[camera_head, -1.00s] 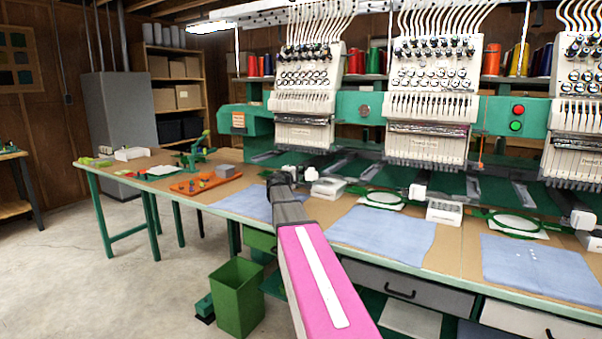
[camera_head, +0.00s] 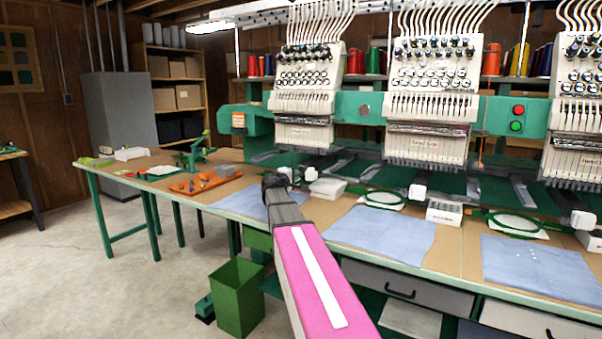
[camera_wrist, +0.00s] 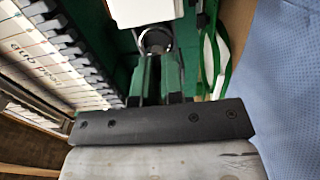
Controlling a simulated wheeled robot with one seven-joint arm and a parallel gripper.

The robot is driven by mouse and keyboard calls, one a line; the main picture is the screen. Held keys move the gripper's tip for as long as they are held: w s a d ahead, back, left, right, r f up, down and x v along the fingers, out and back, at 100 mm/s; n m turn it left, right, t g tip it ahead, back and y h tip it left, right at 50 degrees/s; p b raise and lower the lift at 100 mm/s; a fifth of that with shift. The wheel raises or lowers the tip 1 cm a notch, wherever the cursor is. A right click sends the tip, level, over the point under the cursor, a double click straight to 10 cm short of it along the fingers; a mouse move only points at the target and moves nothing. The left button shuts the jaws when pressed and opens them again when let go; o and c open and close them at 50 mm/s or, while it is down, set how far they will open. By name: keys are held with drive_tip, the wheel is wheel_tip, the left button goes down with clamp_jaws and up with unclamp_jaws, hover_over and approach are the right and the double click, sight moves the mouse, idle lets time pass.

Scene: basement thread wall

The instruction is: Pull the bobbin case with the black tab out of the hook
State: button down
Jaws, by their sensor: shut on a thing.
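In the wrist view a round metal bobbin case (camera_wrist: 155,41) sits in the dark hook opening under the white end of a machine arm (camera_wrist: 143,12). My gripper (camera_wrist: 158,62) is right at it, its two dark green fingers close together and shut on its near side. The tab is hidden between the fingers, so I cannot see its colour. I cannot tell whether the case is still seated in the hook. In the head view my gripper end is at the left machine's white arm end (camera_head: 285,174), largely hidden by my arm.
Needle heads (camera_wrist: 50,60) rise close on the left in the wrist view. A green hoop (camera_wrist: 219,55) and blue cloth (camera_wrist: 285,80) lie on the right. In the head view a white box (camera_head: 327,189) stands just right of my arm, and an orange tray (camera_head: 205,185) lies left.

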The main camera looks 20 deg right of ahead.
drive_tip(key=shift+s+a, duration=0.15)
drive_tip(key=shift+a, duration=0.05)
drive_tip(key=shift+s+a+r, duration=0.5)
drive_tip(key=shift+s+a, duration=0.1)
drive_tip(key=shift+a, duration=0.15)
drive_tip(key=shift+s+a+r, duration=0.5)
drive_tip(key=shift+s+a, duration=0.05)
drive_tip(key=shift+a, duration=0.15)
